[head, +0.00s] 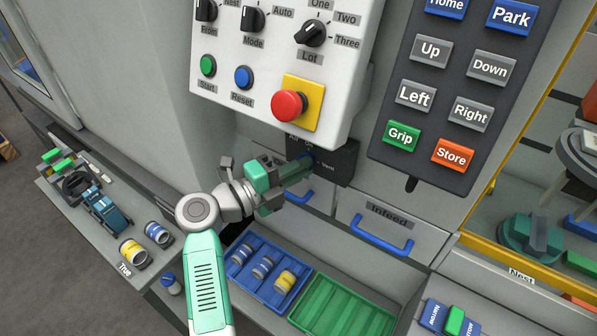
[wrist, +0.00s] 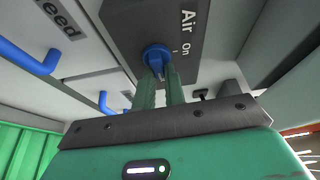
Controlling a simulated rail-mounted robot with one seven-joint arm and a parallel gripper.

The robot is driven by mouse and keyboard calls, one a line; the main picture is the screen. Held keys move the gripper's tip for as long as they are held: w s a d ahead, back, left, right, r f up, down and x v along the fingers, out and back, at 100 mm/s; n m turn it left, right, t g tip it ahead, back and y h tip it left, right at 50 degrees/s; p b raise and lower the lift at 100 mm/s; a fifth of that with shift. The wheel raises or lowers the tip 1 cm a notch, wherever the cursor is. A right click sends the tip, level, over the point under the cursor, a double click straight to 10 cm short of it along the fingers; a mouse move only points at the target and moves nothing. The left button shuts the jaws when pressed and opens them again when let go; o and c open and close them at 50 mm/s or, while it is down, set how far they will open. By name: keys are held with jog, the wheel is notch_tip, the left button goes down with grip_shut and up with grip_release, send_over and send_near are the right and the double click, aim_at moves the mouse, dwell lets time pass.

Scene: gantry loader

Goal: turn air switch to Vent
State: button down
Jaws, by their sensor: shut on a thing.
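The air switch is a blue knob (wrist: 157,55) on a dark panel (wrist: 125,25) that bears the words Air and On in the wrist view. In the head view the same dark panel (head: 340,160) sits below the white control box, with Vent readable at the knob's right and the upper labels partly covered. My gripper (wrist: 160,72) is shut on the knob, its two fingers on either side of the grip. In the head view my gripper (head: 303,166) reaches the knob from the left. Which mark the knob points to is hard to tell.
The red emergency button (head: 289,105) on its yellow plate is just above the gripper. The Infeed drawer (head: 400,225) with its blue handle (head: 381,236) is below right. A blue tray (head: 236,283) with cans and an empty green tray (head: 342,310) lie below.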

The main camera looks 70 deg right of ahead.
jog(key=shift+m, duration=0.4)
jog(key=c, duration=1.5)
grip_release()
jog(key=shift+d, duration=0.1)
jog(key=shift+o, duration=0.2)
jog(key=v, duration=0.7)
jog(key=shift+a+p, duration=0.4)
jog(key=shift+a, duration=0.05)
jog(key=shift+w, duration=0.15)
